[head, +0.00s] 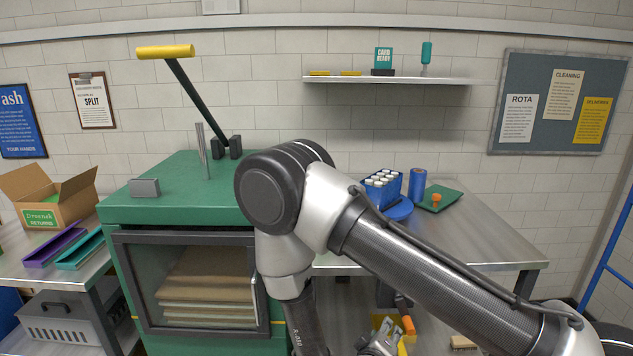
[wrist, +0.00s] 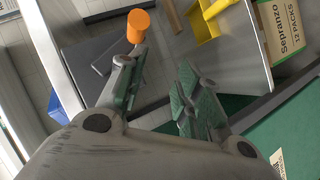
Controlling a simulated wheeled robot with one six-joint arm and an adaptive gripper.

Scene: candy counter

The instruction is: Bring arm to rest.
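My arm reaches in from the lower right of the head view, bends at a large elbow joint in the middle, and its forearm hangs down in front of the counter. My gripper (head: 382,345) is at the bottom edge of the head view, partly cut off. In the wrist view my gripper (wrist: 158,88) has its two fingers apart with a clear gap and nothing between them. An orange-ended object (wrist: 138,26) shows just beyond the left fingertip; I cannot tell whether they touch.
A green cabinet (head: 125,208) with a glass front stands left of my arm. The steel counter (head: 480,235) holds a blue crate of white-topped items (head: 382,188), a blue cylinder (head: 417,186) and a green tray (head: 452,195). A yellow bin (wrist: 205,22) lies beyond my gripper.

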